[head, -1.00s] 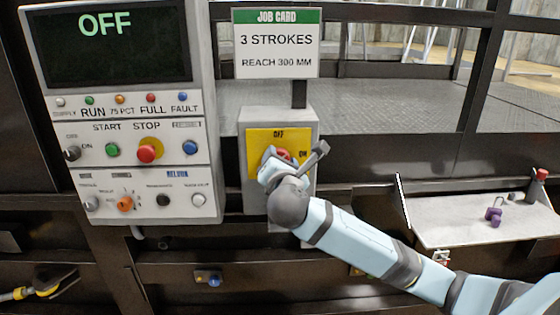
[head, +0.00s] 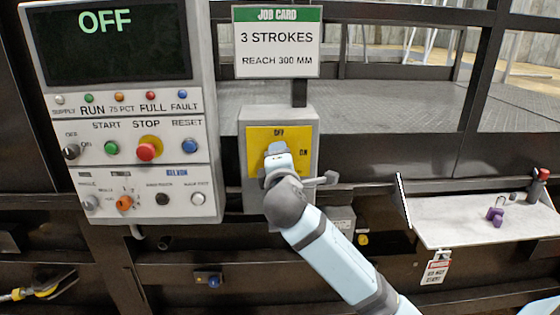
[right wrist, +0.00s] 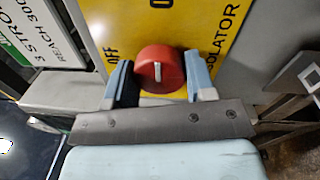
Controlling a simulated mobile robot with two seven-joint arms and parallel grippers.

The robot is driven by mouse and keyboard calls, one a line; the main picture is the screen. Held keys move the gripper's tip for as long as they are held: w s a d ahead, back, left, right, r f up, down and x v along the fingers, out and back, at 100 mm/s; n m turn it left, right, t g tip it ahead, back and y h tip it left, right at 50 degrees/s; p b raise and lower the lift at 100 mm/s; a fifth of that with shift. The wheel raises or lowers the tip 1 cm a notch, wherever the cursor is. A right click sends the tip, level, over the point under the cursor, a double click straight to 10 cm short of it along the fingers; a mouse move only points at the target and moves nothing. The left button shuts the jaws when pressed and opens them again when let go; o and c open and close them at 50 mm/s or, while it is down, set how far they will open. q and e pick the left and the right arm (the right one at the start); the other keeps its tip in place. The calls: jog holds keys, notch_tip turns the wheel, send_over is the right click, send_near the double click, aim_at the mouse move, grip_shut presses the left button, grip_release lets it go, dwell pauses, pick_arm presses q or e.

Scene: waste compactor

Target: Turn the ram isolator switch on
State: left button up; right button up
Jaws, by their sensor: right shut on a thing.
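The ram isolator is a grey box with a yellow plate (head: 259,142) marked OFF at the top and ON at the right in the head view. Its red round knob (right wrist: 160,80) shows in the right wrist view. The knob's white mark runs up the picture, toward the partly cut lettering at the top edge; OFF is to the left. My right gripper (head: 278,160) is shut on the knob, one finger on each side, and hides it in the head view. My left gripper is not in view.
A control panel (head: 205,165) stands left of the isolator; its screen (head: 108,45) reads OFF. A job card (head: 276,52) hangs above. A shelf (head: 460,228) with a purple padlock (head: 495,214) is at the right, with a hanging tag (head: 436,270) below.

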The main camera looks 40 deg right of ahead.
jog(key=shift+m, duration=0.3)
jog(key=o, duration=0.9)
jog(key=b+v, duration=0.2)
jog(key=v, duration=1.2)
jog(key=shift+w, duration=0.1)
jog(key=shift+f, duration=0.1)
